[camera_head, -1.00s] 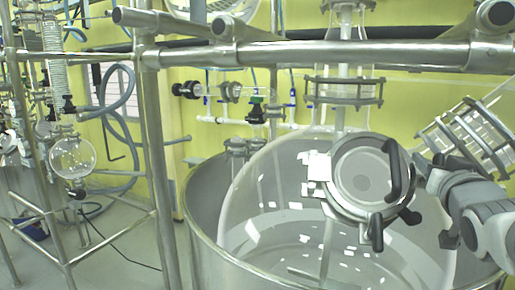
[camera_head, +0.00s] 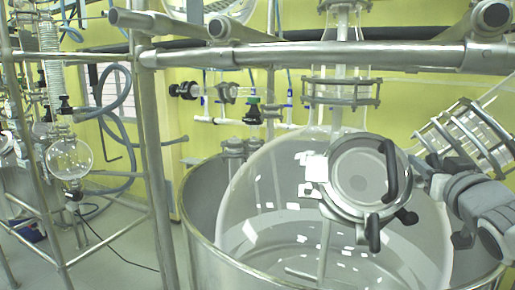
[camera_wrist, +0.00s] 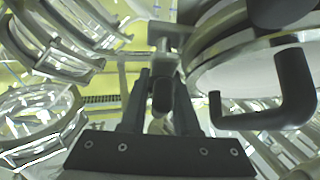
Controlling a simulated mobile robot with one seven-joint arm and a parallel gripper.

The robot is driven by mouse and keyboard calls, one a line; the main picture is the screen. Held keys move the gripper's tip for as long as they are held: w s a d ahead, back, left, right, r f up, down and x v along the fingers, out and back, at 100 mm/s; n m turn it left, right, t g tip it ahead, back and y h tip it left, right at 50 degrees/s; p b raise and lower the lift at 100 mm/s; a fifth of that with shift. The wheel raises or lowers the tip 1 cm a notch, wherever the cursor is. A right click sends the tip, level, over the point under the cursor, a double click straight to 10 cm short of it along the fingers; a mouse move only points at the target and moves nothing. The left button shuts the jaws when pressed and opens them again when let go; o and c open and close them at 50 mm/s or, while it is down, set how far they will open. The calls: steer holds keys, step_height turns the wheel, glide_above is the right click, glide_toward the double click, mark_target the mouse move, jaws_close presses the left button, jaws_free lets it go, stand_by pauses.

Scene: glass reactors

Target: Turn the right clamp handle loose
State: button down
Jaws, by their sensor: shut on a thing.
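The round glass lid (camera_head: 358,182) of the large vessel has a metal rim with a black bent handle (camera_head: 390,170) on its face. Black clamp knobs show at its lower edge (camera_head: 374,232) and lower right (camera_head: 407,216). My gripper (camera_head: 424,178) is at the lid's right side. In the wrist view my gripper (camera_wrist: 158,92) is shut on a dark clamp handle (camera_wrist: 162,96), below a metal clamp piece (camera_wrist: 166,36) beside the lid rim (camera_wrist: 240,47). The grip is hidden in the head view, and how far the handle is turned cannot be told.
The lid's black bent handle (camera_wrist: 290,98) is close to the right of my fingers in the wrist view. A caged glass flange (camera_head: 462,138) is at the upper right. A steel rail (camera_head: 310,54) crosses above. The steel tub (camera_head: 205,250) surrounds the glass vessel.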

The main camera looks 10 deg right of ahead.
steer(key=shift+r, duration=0.1)
stand_by(0.3)
steer(key=c, duration=0.8)
jaws_free()
steer(key=shift+s+d+m+g+h, duration=0.15)
steer(key=shift+m+h, duration=0.35)
steer(key=shift+m, duration=0.3)
steer(key=shift+w+d+m+g+h, duration=0.15)
steer(key=shift+m+h, duration=0.35)
steer(key=shift+m, duration=0.3)
steer(key=shift+s+a+m, duration=0.15)
steer(key=shift+s+m, duration=0.15)
steer(key=b+v, duration=0.3)
steer(key=v, duration=1.4)
steer(key=shift+w+a+b, duration=0.1)
steer(key=shift+a+b, duration=0.05)
steer(key=shift+b, duration=0.2)
